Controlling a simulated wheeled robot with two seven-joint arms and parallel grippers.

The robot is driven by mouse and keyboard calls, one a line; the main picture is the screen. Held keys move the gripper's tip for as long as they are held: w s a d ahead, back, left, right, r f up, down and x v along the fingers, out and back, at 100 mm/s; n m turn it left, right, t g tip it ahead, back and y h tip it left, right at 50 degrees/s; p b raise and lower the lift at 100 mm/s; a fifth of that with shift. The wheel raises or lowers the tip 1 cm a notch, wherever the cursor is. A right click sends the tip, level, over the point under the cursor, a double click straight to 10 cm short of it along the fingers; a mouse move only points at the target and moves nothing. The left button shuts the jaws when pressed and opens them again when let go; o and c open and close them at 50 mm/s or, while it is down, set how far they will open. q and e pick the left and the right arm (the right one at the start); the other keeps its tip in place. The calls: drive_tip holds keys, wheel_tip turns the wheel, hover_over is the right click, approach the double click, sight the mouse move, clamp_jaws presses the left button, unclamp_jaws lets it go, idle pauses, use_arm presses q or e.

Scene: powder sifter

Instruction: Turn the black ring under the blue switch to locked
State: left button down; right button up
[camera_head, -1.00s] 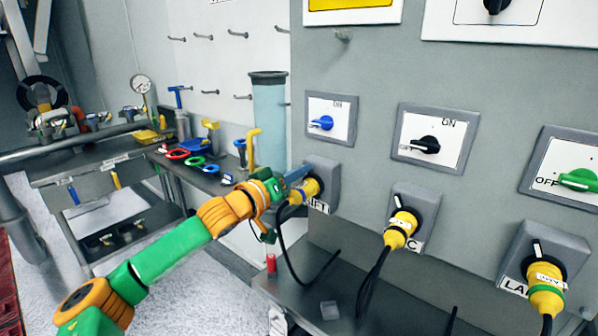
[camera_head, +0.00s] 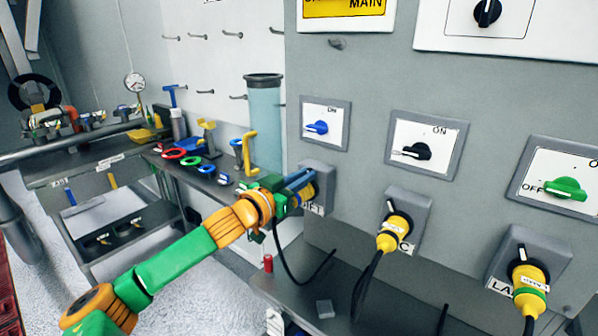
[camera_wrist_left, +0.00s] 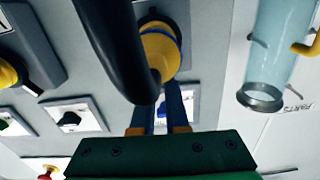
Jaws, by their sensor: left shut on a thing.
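The blue switch (camera_head: 317,127) sits on a white plate on the grey panel, its knob pointing left. Below it a grey socket box (camera_head: 322,181) holds a yellow plug (camera_head: 308,191), mostly covered by my gripper. My left gripper (camera_head: 303,182) is at this socket, its two blue fingers shut at the ring. In the left wrist view the yellow plug (camera_wrist_left: 160,52) has a blue band, and part of the black ring (camera_wrist_left: 176,12) shows beyond it. The fingertips are hidden behind the plug, so the exact contact is not visible. My right gripper is out of view.
A black switch (camera_head: 416,151) and a green switch (camera_head: 566,188) are to the right, with yellow plugs (camera_head: 391,236) below. A black cable (camera_head: 288,268) hangs under my gripper. A tool bench (camera_head: 200,172) is at left, with a clear cylinder (camera_head: 264,120) beside the panel.

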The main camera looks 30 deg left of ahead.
use_arm(q)
drive_tip(key=m, duration=0.2)
drive_tip(key=d+m+p, duration=0.1)
drive_tip(key=shift+d+f+m, duration=0.1)
drive_tip(key=shift+d+m, duration=0.1)
drive_tip(key=shift+m, duration=0.2)
drive_tip(key=shift+s+d+f+m, duration=0.15)
drive_tip(key=shift+d+m, duration=0.1)
drive_tip(key=shift+m, duration=0.55)
drive_tip(key=c, duration=0.9)
unclamp_jaws()
drive_tip(key=shift+f, duration=0.1)
